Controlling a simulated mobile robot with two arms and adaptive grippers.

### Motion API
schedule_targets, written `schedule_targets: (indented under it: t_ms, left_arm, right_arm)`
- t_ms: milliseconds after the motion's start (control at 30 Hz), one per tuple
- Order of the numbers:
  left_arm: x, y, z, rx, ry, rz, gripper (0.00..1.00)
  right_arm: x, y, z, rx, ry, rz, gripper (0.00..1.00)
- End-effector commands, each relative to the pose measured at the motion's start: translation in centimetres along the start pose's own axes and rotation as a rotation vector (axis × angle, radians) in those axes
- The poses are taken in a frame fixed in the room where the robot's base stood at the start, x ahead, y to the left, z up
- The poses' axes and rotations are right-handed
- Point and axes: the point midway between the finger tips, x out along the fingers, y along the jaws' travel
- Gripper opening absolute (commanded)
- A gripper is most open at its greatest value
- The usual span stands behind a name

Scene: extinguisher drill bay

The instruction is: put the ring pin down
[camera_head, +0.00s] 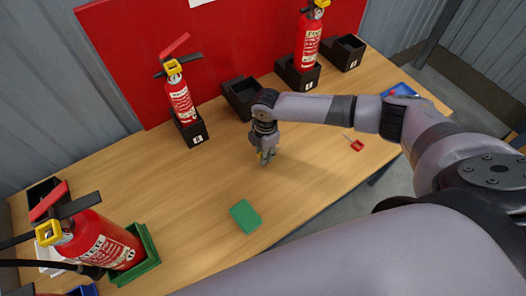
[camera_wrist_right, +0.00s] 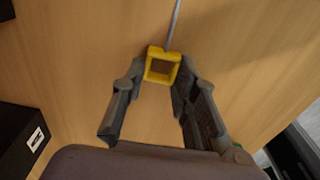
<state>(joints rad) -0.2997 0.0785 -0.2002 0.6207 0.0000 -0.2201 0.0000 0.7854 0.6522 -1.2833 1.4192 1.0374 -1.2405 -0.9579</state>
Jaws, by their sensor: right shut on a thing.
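The ring pin is a yellow square ring (camera_wrist_right: 150,64) with a thin grey metal pin pointing away from me in the right wrist view. My right gripper (camera_wrist_right: 163,82) is shut on the ring, with a fingertip at each side of it. I cannot tell whether the pin touches the table. My left gripper is not in view.
Red extinguishers stand in black holders (camera_head: 194,131) at the back and in a green tray (camera_head: 150,245) at front left. An empty black holder (camera_head: 240,97) is behind my gripper. A green block (camera_head: 245,216) and a red ring pin (camera_head: 357,145) lie on the table, with bare wood between.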

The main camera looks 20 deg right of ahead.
Motion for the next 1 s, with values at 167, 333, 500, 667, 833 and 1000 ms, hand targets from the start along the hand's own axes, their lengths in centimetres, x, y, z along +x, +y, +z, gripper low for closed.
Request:
schedule_targets:
  t_ms: [167, 333, 500, 667, 833, 1000]
  left_arm:
    - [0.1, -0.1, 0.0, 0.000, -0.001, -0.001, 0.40]
    - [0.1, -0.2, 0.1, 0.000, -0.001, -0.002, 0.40]
    - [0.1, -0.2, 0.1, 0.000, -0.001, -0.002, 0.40]
    - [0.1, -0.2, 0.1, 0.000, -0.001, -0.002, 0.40]
    - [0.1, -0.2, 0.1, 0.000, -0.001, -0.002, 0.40]
    - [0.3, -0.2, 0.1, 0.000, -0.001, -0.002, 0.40]
  right_arm:
    - [0.2, 0.0, 0.0, 0.000, 0.000, 0.000, 0.32]
    - [0.2, 0.0, 0.0, 0.000, 0.000, 0.000, 0.43]
    - [0.2, 0.0, 0.0, 0.000, 0.000, 0.000, 0.47]
    - [0.2, 0.0, 0.0, 0.000, 0.000, 0.000, 0.47]
    - [-1.0, 0.1, 0.0, 0.000, 0.001, 0.002, 0.47]
    - [-4.2, 0.1, 0.0, 0.000, 0.001, 0.004, 0.47]
